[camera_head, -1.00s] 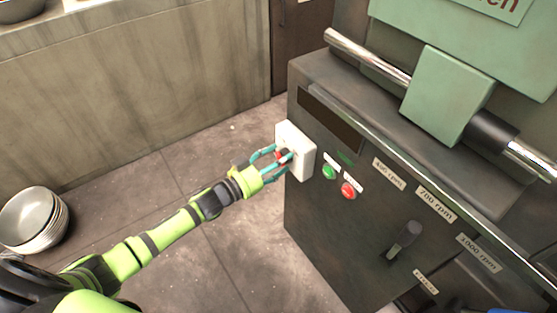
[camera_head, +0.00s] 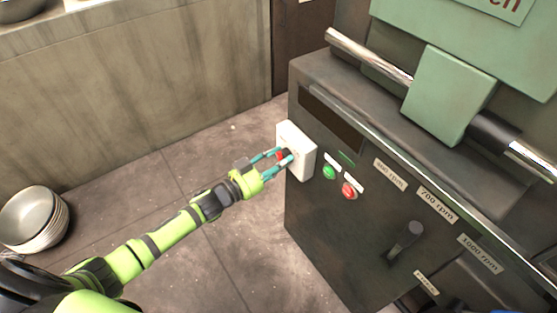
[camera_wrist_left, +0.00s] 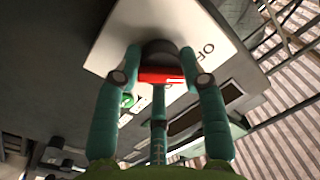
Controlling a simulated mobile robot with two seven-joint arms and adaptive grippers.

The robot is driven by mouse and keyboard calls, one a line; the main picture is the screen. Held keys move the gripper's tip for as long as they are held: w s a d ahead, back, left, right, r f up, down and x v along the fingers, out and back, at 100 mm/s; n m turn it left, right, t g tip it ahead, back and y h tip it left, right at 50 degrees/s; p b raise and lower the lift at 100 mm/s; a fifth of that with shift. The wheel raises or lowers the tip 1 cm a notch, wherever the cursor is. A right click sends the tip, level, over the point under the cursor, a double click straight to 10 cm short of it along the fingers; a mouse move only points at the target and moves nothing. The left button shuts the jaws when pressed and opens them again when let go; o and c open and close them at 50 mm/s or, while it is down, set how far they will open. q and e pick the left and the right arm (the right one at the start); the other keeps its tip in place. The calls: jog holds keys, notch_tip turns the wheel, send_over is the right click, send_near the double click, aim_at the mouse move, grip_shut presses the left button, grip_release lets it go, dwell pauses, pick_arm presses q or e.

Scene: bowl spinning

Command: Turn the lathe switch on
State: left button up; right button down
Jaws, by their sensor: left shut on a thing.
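The lathe switch is a white box (camera_head: 301,146) on the left end of the dark lathe cabinet, with a red and black knob (camera_wrist_left: 160,73) on its face. In the left wrist view the letters "OF" show on the white plate beside the knob. My left gripper (camera_head: 281,157) is at the switch with its teal fingers closed around the knob; the fingers also show in the left wrist view (camera_wrist_left: 160,80). The fingers partly hide the knob in the head view. My right gripper is not in view.
On the cabinet front are a green button (camera_head: 329,172), a red button (camera_head: 349,190) and a dark lever (camera_head: 405,241) among rpm labels. Stacked bowls (camera_head: 35,219) stand on the floor at left. The floor between is clear.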

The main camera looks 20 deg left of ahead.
pick_arm(q)
jog(key=shift+d+r+m, duration=0.1)
jog(key=shift+r+m, duration=0.1)
jog(key=shift+m, duration=0.7)
jog(key=shift+m+b, duration=0.3)
jog(key=shift+m, duration=1.1)
jog(key=m+b, duration=0.1)
jog(key=m, duration=0.4)
jog(key=shift+f+h+b, duration=0.1)
jog(key=shift+h+b, duration=0.2)
jog(key=shift+h, duration=0.1)
jog(key=m+b, duration=0.1)
jog(key=m, duration=0.3)
jog(key=shift+f+h+b, duration=0.1)
jog(key=shift+h+b, duration=0.2)
jog(key=shift+b, duration=0.05)
jog(key=shift+d+m+b, duration=0.1)
jog(key=shift+m+b, duration=0.4)
jog(key=shift+m, duration=1.2)
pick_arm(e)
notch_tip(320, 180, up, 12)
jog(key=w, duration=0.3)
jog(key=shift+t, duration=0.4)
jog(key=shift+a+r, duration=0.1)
